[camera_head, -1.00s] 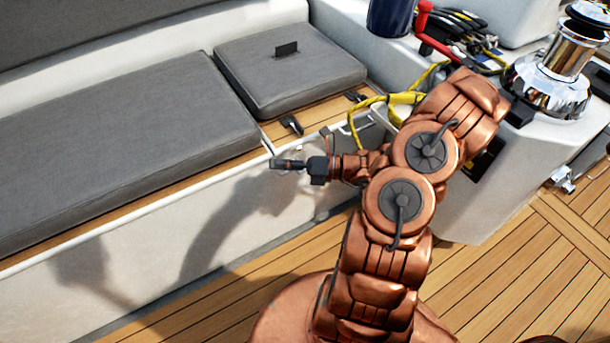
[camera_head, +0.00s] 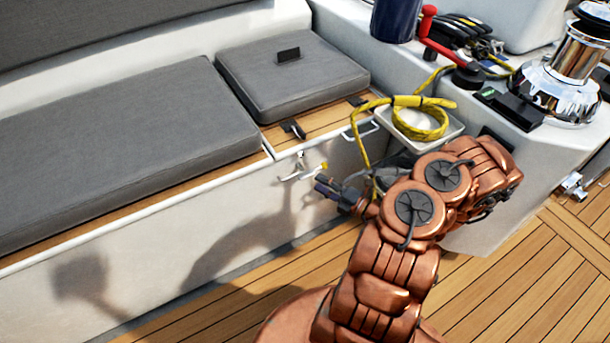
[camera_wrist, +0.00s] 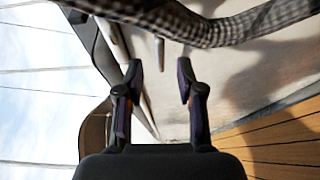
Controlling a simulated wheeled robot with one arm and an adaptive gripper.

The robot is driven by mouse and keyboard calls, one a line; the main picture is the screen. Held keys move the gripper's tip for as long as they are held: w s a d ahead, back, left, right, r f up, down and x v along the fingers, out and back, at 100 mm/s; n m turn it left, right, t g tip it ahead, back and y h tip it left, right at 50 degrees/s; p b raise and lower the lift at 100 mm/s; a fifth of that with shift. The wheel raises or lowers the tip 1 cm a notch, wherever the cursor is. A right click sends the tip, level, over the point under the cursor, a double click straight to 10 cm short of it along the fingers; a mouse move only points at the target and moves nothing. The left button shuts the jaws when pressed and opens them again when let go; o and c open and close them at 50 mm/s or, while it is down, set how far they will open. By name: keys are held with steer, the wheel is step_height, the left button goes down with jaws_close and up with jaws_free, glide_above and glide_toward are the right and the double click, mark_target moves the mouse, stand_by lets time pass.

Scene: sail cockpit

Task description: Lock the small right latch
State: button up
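Two small black latches sit on the wooden edge in front of the small seat cushion (camera_head: 290,72) in the head view: a left one (camera_head: 293,130) and a right one (camera_head: 357,101). Pale metal fittings show on the white seat front below them, a left one (camera_head: 290,176) and a looped right one (camera_head: 361,131). My gripper (camera_head: 322,187) is below and right of the left fitting, apart from the right latch. In the wrist view my gripper (camera_wrist: 160,70) is open and empty; a pale rod-like fitting (camera_wrist: 160,53) shows beyond the fingertips.
A yellow rope (camera_head: 420,118) lies coiled on a white tray right of the seat. A red-handled crank (camera_head: 430,28) and a chrome winch (camera_head: 565,75) stand behind it. A dark braided band (camera_wrist: 215,25) crosses the wrist view. The teak floor (camera_head: 180,315) at lower left is clear.

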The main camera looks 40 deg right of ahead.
mark_target(310, 177)
steer(key=shift+b+x, duration=0.65)
steer(key=shift+x, duration=2.6)
steer(key=shift+c, duration=0.4)
jaws_close()
